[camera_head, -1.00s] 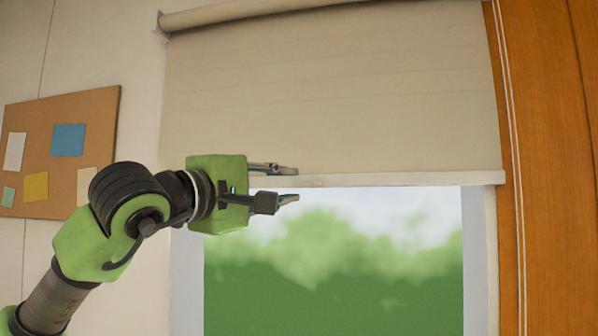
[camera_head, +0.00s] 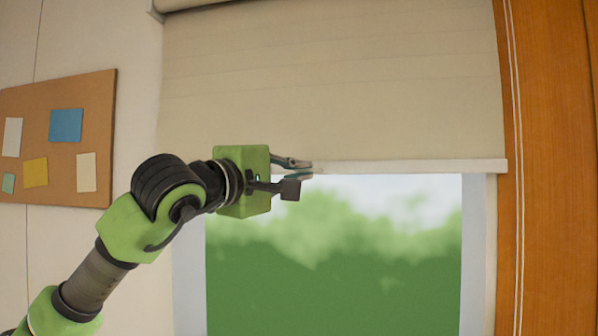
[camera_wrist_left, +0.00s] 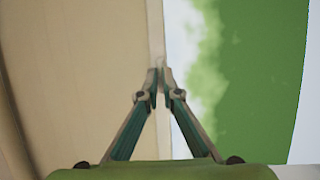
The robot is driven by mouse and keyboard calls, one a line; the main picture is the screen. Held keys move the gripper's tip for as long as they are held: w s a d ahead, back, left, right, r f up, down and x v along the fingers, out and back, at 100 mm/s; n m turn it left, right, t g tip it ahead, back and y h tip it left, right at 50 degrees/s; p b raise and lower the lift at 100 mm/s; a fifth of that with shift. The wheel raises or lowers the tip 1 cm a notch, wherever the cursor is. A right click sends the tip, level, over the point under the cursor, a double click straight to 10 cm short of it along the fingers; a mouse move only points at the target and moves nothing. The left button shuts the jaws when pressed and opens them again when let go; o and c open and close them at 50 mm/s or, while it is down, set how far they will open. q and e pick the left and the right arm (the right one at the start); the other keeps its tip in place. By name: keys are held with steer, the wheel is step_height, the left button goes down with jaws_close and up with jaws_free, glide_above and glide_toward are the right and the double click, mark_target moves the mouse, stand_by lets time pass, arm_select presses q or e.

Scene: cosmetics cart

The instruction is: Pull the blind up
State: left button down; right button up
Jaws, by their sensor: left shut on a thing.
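The beige roller blind (camera_head: 340,80) covers the upper part of the window in the head view. Its pale bottom bar (camera_head: 420,166) runs level across the glass. My left gripper (camera_head: 308,169) is shut on the bottom bar, left of its middle. In the left wrist view the two fingertips (camera_wrist_left: 158,78) come together on the bar's edge, with the blind (camera_wrist_left: 80,80) on the left and the window on the right. My right gripper does not show.
The window pane (camera_head: 335,260) below the bar shows blurred green. A cork board (camera_head: 95,140) with several paper notes hangs on the wall at left. An orange wooden panel (camera_head: 550,170) with a white cord (camera_head: 517,150) stands at right.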

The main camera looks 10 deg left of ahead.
arm_select(q)
step_height(320, 180, up, 22)
steer(key=p, duration=1.1)
steer(key=shift+f, duration=0.25)
steer(key=c, duration=2.2)
jaws_free()
steer(key=shift+c, duration=0.2)
steer(key=shift+s, duration=0.1)
steer(key=v, duration=1.2)
steer(key=shift+f, duration=0.1)
